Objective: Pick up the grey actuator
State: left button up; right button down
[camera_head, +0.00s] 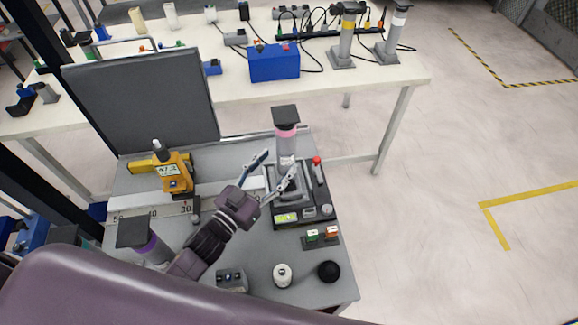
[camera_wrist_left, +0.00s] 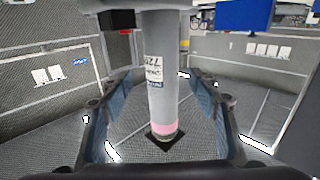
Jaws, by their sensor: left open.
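A grey cylindrical actuator (camera_head: 286,150) with a pink band and a dark square top stands upright in a dark test fixture (camera_head: 290,213) on the grey workbench. My left gripper (camera_head: 279,164) is open, with its two fingers on either side of the actuator's body. In the left wrist view the actuator (camera_wrist_left: 162,75) runs down the middle between the spread fingers, with its pink band low in the picture. I see gaps beside it there, and no finger clearly touches it. A second grey actuator (camera_head: 150,247), with a purple band, stands at the bench's left front. My right gripper is not in view.
A yellow meter (camera_head: 174,173) stands left of the fixture. A button box (camera_head: 321,238), a white knob (camera_head: 282,275) and a black ball (camera_head: 329,271) sit near the bench front. A dark upright panel (camera_head: 140,100) stands behind. A white table (camera_head: 370,85) holds a blue box (camera_head: 274,63) and two more actuators.

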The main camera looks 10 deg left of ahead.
aim_at(280, 159)
pick_arm(q)
jog(key=p+x, duration=0.1)
jog(key=x, duration=0.3)
jog(key=shift+w+a+f, duration=0.15)
jog(key=shift+f, duration=0.05)
jog(key=shift+w+f, duration=0.15)
jog(key=shift+w, duration=0.3)
jog(key=shift+c, duration=0.8)
grip_shut()
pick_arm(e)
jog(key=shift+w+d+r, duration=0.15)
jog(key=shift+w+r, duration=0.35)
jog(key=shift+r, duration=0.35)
